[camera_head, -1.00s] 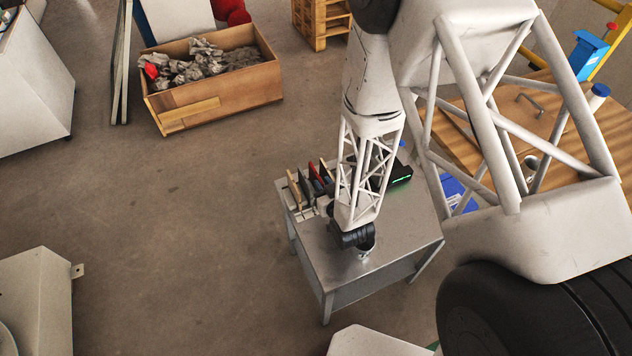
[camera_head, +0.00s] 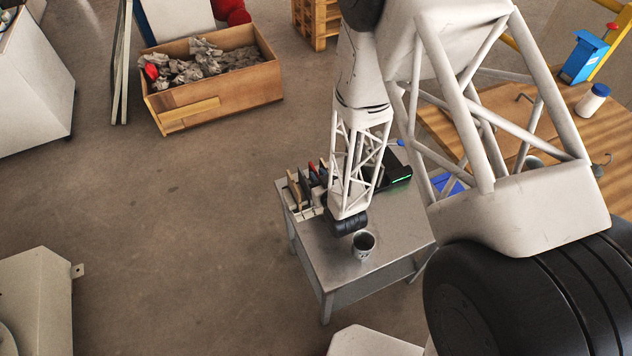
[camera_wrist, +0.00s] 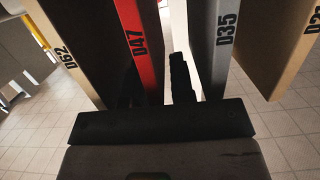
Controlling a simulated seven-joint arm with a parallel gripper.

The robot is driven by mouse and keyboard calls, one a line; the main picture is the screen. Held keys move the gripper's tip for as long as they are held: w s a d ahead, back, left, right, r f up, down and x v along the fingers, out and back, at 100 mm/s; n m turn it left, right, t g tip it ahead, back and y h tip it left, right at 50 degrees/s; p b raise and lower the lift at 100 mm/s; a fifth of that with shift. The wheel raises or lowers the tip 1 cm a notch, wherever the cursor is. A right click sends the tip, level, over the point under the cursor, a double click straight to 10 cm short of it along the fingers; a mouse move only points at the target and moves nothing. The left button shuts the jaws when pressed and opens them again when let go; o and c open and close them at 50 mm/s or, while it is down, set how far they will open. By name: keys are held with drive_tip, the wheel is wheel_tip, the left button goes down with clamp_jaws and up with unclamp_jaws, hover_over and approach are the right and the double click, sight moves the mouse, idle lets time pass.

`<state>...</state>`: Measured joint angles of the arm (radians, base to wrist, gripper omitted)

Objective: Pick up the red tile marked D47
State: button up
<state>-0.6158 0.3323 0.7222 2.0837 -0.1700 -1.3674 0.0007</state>
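The red tile marked D47 (camera_wrist: 137,45) stands on edge in the wrist view, between the tan tile D62 (camera_wrist: 66,50) and the grey tile D35 (camera_wrist: 222,40). It also shows as a thin red strip (camera_head: 312,167) in the rack on the small table. My gripper (camera_wrist: 153,78) is open and empty. One dark finger is in the gap between D47 and D35, apart from both. The other finger appears dark and partly hidden on the left of D47. In the head view, my wrist is beside the rack and the fingers cannot be made out.
Another tan tile (camera_wrist: 293,40) stands at the far right of the wrist view. On the metal table (camera_head: 385,247) a cup (camera_head: 363,246) stands near my wrist, and a black device with a green light (camera_head: 398,178) sits behind. The table's front is otherwise clear.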

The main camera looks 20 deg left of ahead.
clamp_jaws()
drive_tip(key=shift+r, duration=0.2)
drive_tip(key=shift+r, duration=1.4)
drive_tip(key=shift+s+d+r, duration=0.15)
drive_tip(key=shift+r, duration=0.1)
drive_tip(key=s+a+f+v, duration=0.1)
drive_tip(key=v, duration=1.4)
drive_tip(key=shift+s+f, duration=0.2)
drive_tip(key=shift+s, duration=0.35)
